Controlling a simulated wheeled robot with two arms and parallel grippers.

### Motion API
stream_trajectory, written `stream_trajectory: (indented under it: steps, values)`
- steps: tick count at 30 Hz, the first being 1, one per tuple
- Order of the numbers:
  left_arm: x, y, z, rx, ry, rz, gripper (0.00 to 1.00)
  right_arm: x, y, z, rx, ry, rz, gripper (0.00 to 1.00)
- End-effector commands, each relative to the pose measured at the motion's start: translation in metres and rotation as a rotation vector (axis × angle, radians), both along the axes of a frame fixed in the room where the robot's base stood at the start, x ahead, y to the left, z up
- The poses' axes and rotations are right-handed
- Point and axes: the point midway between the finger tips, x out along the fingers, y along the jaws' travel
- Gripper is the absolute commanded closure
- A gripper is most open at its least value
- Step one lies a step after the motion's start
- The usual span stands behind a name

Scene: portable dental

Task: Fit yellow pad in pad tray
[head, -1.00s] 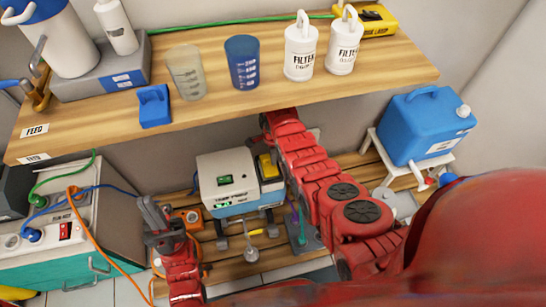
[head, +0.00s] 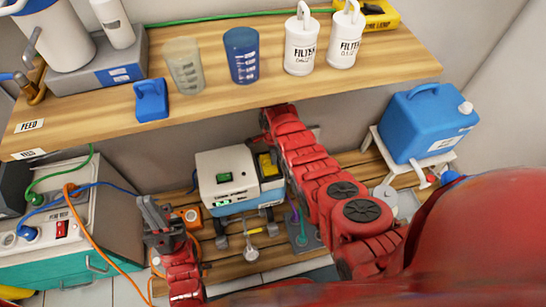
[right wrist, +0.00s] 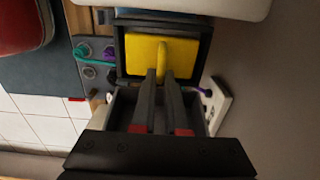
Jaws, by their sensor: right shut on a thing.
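The yellow pad (right wrist: 166,52) has a raised yellow handle and lies within the dark rim of the pad tray (right wrist: 121,60) in the right wrist view. I cannot tell how deep it sits. My right gripper (right wrist: 162,76) is shut on the handle, its two dark fingers close together. In the head view a yellow patch of the pad (head: 267,163) shows at the right of the white machine; my right gripper is hidden there behind its red arm. My left gripper (head: 156,212) is at the lower left, away from the pad; its jaw gap is unclear.
The white and blue machine (head: 226,182) stands on a slatted lower shelf. The wooden upper shelf (head: 330,85) overhangs it, with cups and filter bottles on top. A blue jerrycan (head: 428,125) stands at right. Orange and blue cables run at left.

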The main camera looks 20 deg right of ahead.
Motion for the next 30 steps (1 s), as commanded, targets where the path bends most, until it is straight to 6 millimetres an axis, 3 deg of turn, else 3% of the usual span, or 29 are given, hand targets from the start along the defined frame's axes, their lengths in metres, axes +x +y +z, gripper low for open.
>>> stream_trajectory:
  steps: [14, 15, 20, 30]
  values:
    - [-0.0001, 0.0, -0.0052, 0.0, 0.0, 0.0, 1.0, 0.0002, 0.0001, -0.0058, 0.0, -0.001, 0.0, 1.0]
    - [-0.0001, 0.0001, -0.0052, 0.0, 0.0, 0.0, 1.0, 0.0002, 0.0001, -0.0058, 0.0, -0.001, 0.0, 0.85]
    - [0.0, 0.0, -0.0051, 0.0, 0.0, 0.0, 1.0, 0.0001, 0.0001, -0.0059, 0.0, 0.0, 0.0, 0.56]
    - [0.0, 0.0, -0.0046, 0.0, 0.0, 0.0, 1.0, 0.0002, 0.0001, -0.0049, 0.0, -0.001, 0.0, 0.54]
